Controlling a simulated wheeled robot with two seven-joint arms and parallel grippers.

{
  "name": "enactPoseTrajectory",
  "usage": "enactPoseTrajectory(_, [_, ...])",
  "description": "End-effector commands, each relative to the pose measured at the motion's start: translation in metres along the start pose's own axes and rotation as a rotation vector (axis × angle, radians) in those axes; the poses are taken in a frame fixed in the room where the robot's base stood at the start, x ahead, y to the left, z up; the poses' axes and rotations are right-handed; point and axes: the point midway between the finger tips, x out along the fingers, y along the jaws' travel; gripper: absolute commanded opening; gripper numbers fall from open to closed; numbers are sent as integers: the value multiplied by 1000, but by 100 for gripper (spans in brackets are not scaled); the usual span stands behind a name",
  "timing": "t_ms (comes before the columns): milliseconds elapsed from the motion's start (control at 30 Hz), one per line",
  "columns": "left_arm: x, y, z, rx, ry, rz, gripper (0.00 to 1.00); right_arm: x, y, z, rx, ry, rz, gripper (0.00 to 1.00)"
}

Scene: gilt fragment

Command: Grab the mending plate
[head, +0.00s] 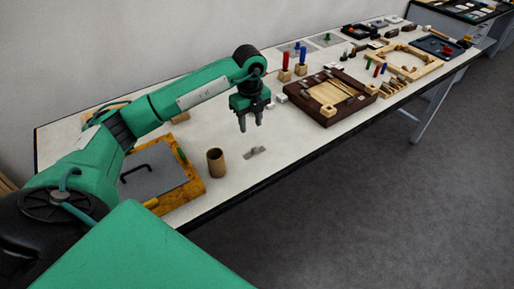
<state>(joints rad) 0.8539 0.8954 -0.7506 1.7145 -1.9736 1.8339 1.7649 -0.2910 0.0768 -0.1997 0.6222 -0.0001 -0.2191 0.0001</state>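A small flat grey metal piece (255,152), which looks like the mending plate, lies on the pale table top near its front edge. It is too small to make out its holes or exact shape. My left gripper (250,123) points down above the table, a little behind and above the grey piece, apart from it. Its two dark fingers are spread with a gap between them and nothing in it. My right gripper is not in view.
A brown cup (216,162) stands left of the grey piece. Further left is an orange-framed grey board (160,172) with a black handle. To the right are a dark wooden tray (325,113) and small blocks. Table around the grey piece is clear.

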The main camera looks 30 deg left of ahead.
Motion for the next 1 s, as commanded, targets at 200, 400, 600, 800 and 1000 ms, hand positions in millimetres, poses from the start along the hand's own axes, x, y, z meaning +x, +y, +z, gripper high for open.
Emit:
enactPoseTrajectory(200, [39, 0, -1, 0, 2, 1, 40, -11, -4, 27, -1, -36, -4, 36])
enactPoseTrajectory(400, [53, -1, -1, 1, 1, -1, 40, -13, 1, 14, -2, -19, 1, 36])
enactPoseTrajectory(600, [77, -8, -7, 2, 4, 2, 40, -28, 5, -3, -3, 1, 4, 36])
enactPoseTrajectory(800, [101, -8, -7, 1, 2, 0, 40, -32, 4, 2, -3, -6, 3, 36])
enactPoseTrajectory(1000, [104, -8, -6, 2, 1, -2, 40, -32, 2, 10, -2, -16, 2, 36])
